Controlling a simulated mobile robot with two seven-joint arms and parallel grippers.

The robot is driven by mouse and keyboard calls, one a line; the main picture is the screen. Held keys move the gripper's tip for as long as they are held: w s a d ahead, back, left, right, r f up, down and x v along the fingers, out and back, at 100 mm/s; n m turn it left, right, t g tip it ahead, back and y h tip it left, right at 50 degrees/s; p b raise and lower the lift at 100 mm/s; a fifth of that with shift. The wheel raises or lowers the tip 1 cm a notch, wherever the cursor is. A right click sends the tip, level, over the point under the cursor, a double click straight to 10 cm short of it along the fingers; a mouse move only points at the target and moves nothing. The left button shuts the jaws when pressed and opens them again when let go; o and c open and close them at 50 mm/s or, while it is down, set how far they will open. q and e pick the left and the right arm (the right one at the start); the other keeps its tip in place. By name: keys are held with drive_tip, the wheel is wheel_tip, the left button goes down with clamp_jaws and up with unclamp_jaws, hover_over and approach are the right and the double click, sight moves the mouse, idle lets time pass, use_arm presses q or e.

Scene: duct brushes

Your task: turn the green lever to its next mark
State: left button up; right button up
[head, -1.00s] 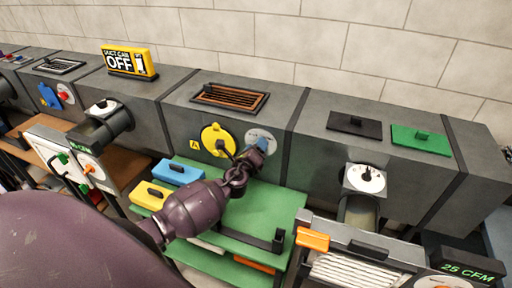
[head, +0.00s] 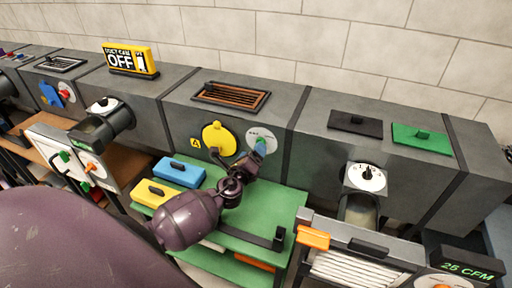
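A small green lever-like piece (head: 65,156) sits on the white panel (head: 50,143) at the left, and a second green piece (head: 86,187) shows lower down. Which one is the lever is too small to tell. My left gripper (head: 255,154) is far to the right of both, at the white dial (head: 262,137) on the middle duct. A blue piece (head: 260,147) shows at the gripper's tip, in front of the dial. The fingers are small and partly hidden, so their opening is unclear. My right gripper is not in view.
A yellow disc (head: 214,137) is beside the white dial. Blue (head: 180,172) and yellow (head: 155,193) handled blocks stand on the green table (head: 265,205). An orange lever (head: 90,167) is close to the green pieces. A louvred unit (head: 352,268) stands at the front right.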

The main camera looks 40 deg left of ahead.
use_arm(q)
drive_tip(key=v, duration=0.6)
drive_tip(key=shift+s, duration=0.35)
drive_tip(key=s+d+f+n+g, duration=0.1)
drive_tip(key=s+f+n, duration=0.2)
drive_tip(key=n, duration=0.1)
drive_tip(key=s+d+f+n+g+h, duration=0.1)
drive_tip(key=s+f+n, duration=0.2)
drive_tip(key=s+n, duration=0.1)
drive_tip(key=s+d+f+n+g, duration=0.2)
drive_tip(key=s+f+n, duration=0.1)
drive_tip(key=n, duration=0.1)
drive_tip(key=shift+s+h, duration=0.3)
drive_tip(key=shift+h, duration=0.1)
drive_tip(key=s+d+f+n+g+h, duration=0.1)
drive_tip(key=s+d+n, duration=0.3)
drive_tip(key=s+n, duration=0.4)
drive_tip(key=shift+s+d+f+n+g+h, duration=0.35)
drive_tip(key=shift+f+n+h, duration=0.4)
drive_tip(key=shift+n, duration=0.65)
drive_tip(key=shift+a+f, duration=0.1)
